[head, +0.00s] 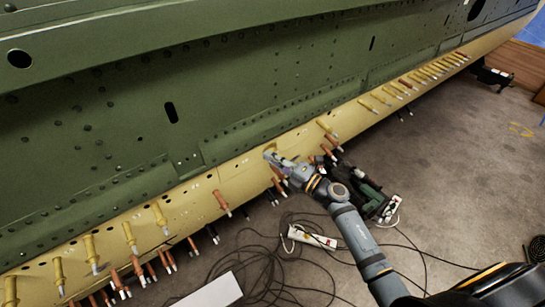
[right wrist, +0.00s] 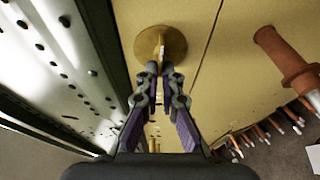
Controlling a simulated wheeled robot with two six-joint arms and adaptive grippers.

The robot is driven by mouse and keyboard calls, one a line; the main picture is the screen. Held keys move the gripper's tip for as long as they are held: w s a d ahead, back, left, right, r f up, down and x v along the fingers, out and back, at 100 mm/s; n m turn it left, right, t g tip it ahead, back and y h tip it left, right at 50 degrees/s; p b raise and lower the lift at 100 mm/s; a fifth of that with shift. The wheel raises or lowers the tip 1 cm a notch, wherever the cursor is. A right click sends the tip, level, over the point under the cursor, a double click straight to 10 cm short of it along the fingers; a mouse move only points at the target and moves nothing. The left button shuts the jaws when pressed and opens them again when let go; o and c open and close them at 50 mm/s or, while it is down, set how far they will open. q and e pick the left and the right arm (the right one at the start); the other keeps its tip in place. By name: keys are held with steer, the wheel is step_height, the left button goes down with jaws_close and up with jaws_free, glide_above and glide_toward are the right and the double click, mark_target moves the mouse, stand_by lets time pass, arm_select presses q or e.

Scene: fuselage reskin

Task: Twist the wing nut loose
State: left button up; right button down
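The wing nut (right wrist: 161,53) is a thin upright tab in front of a round brass-coloured disc on the yellow skin strip, in the upper middle of the right wrist view. My right gripper (right wrist: 161,69) has its two fingertips close together, one on each side of the tab, and looks shut on it. In the head view my right gripper (head: 270,157) reaches the yellow strip near the middle and largely hides the nut. The exact contact at the fingertips is small and hard to see. My left gripper is not in view.
The yellow strip (head: 205,197) runs along the green fuselage panel (head: 240,100). Several orange and yellow fasteners stick out beside my gripper, including an orange one (right wrist: 286,58) at the right. Cables, a power strip (head: 312,237) and a dark green tool (head: 369,197) lie on the floor.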

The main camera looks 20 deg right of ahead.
steer(key=shift+r, duration=0.1)
steer(key=c, duration=1.5)
jaws_free()
steer(key=shift+c, duration=0.2)
